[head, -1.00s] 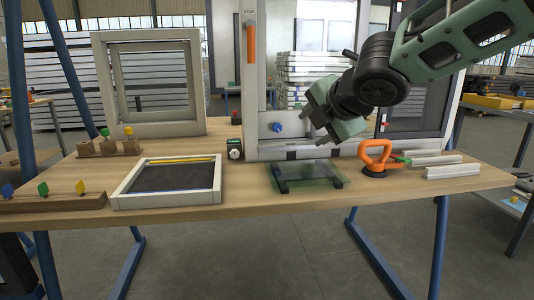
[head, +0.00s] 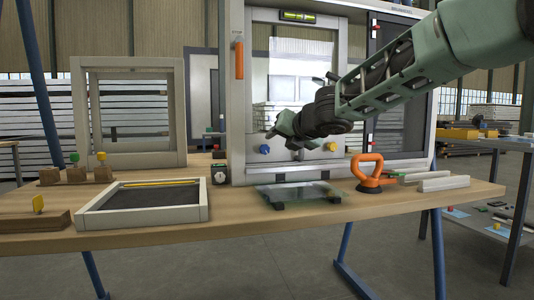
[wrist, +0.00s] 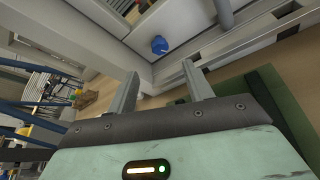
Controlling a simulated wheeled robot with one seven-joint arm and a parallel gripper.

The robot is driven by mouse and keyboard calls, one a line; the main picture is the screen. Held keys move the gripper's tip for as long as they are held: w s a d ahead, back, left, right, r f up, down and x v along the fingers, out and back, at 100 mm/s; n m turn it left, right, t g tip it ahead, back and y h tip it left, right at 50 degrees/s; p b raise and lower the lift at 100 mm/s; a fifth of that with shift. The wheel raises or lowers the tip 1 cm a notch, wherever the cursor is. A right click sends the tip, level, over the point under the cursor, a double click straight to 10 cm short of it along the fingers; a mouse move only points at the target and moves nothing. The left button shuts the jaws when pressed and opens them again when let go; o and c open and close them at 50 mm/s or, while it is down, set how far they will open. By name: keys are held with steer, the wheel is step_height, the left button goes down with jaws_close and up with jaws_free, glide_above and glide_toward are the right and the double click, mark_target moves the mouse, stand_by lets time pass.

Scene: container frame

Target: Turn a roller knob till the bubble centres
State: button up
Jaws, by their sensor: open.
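A framed window unit (head: 237,120) stands upright at the back of the bench. A yellow-green spirit level (head: 297,16) sits on its top rail; its bubble is too small to place. A blue knob (head: 264,149) and a yellow knob (head: 331,146) sit on the bottom rail. My gripper (head: 271,132) is open and empty, in front of the frame and just above the blue knob in the picture. In the wrist view the blue knob (wrist: 159,45) shows beyond my gripper's two spread fingers (wrist: 160,84), apart from them.
An orange suction lifter (head: 369,173) and a glass pane (head: 297,194) lie on the bench below my arm. A shallow tray (head: 145,216), small knobbed blocks (head: 75,173) and an empty frame (head: 178,110) are left. An orange handle (head: 239,60) is on the frame's left post.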

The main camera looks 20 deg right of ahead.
mark_target(266, 149)
steer(key=x, duration=1)
steer(key=shift+a, duration=0.1)
steer(key=c, duration=1)
